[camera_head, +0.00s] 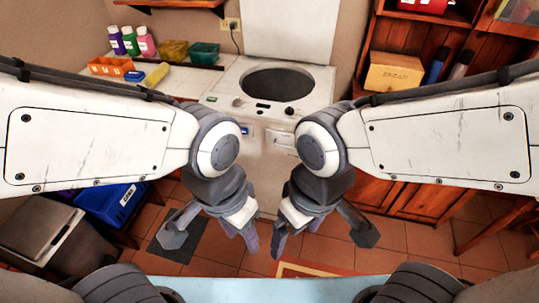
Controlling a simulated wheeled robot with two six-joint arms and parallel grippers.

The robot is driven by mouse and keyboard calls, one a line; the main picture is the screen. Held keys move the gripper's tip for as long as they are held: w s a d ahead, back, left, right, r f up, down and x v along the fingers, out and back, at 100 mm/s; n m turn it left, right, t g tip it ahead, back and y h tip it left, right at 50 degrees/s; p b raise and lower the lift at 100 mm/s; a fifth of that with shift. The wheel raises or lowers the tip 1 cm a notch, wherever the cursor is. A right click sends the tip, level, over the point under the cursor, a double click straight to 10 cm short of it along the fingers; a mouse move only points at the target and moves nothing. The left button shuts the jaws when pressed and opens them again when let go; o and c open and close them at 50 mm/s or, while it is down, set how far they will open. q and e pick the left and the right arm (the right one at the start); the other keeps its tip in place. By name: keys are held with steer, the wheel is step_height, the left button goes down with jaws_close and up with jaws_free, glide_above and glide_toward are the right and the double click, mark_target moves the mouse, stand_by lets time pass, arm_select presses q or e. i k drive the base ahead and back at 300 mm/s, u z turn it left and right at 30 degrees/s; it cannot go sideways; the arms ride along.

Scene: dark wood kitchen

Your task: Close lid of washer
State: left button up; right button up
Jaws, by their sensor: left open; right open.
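The white washer (265,122) stands ahead of me against the wall, in the middle of the view. Its lid (290,32) is raised upright at the back, and the dark round drum opening (278,84) is uncovered. Knobs and a small display sit on the panel in front of the opening. My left gripper (212,238) is open and empty, low in front of the washer. My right gripper (323,238) is open and empty beside it, to the right. Both grippers are apart from the washer and lower than its top. My arms hide parts of the washer's sides.
A white tiled counter (190,82) left of the washer holds bottles, an orange crate (110,66) and a green bin (204,53). Wooden shelves (425,40) with a cardboard box (394,71) stand on the right. A blue box (108,203) and a grey bin (42,238) are at lower left.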

mark_target(295, 30)
steer(key=z, duration=0.55)
steer(key=i, duration=1.95)
steer(key=u, duration=0.65)
